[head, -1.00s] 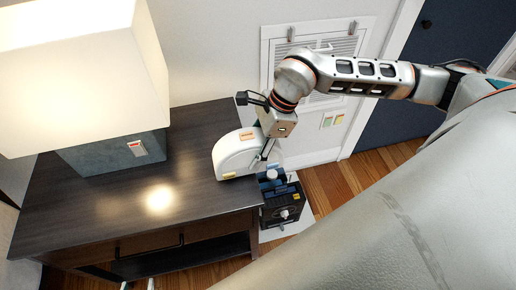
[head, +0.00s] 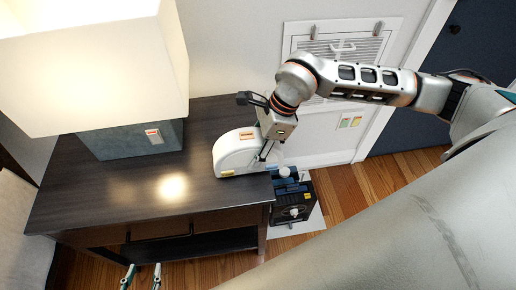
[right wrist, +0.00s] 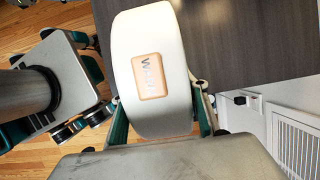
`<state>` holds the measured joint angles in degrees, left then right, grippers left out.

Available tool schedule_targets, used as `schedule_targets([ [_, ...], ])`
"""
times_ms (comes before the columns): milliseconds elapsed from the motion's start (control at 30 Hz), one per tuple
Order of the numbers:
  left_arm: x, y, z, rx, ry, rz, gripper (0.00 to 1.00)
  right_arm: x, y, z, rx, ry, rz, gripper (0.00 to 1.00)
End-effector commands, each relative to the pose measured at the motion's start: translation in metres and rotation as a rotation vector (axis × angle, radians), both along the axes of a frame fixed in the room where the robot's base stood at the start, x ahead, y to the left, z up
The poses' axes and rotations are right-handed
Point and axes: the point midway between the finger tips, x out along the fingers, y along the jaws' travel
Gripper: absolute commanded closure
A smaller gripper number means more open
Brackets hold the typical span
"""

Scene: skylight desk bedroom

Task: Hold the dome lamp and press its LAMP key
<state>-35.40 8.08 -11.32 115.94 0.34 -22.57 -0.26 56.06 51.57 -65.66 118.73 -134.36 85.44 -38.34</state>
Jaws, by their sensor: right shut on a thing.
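The dome lamp (head: 232,157), white and rounded, is at the right part of the dark desk top. An orange-red patch shows on its top and a yellowish one low on its side. In the right wrist view the dome lamp (right wrist: 150,28) fills the middle, with a tan key (right wrist: 149,76) whose lettering starts with W; the rest is unclear. My right gripper (head: 266,152) is shut on the dome lamp, one finger on each side in the right wrist view (right wrist: 163,122). My left gripper (head: 142,277) is low at the picture's bottom, fingers apart, empty, in front of the desk.
A large lit lamp with a boxy shade (head: 95,70) and grey base (head: 110,143) takes the desk's left. The desk top (head: 130,185) is bare in front of it. A vent (head: 340,48) is on the wall.

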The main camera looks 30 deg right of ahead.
Motion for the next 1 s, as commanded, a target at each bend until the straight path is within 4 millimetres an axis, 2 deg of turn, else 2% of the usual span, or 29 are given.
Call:
schedule_targets([
  [567,-0.01,-0.001,-0.004,0.0,0.017,-0.001,0.6,0.008,0.024,-0.003,0.002,-0.003,0.001,0.96],
  [1000,-0.005,-0.001,-0.002,-0.001,0.009,-0.001,0.6,0.013,0.042,-0.006,0.002,-0.003,0.0,0.96],
])
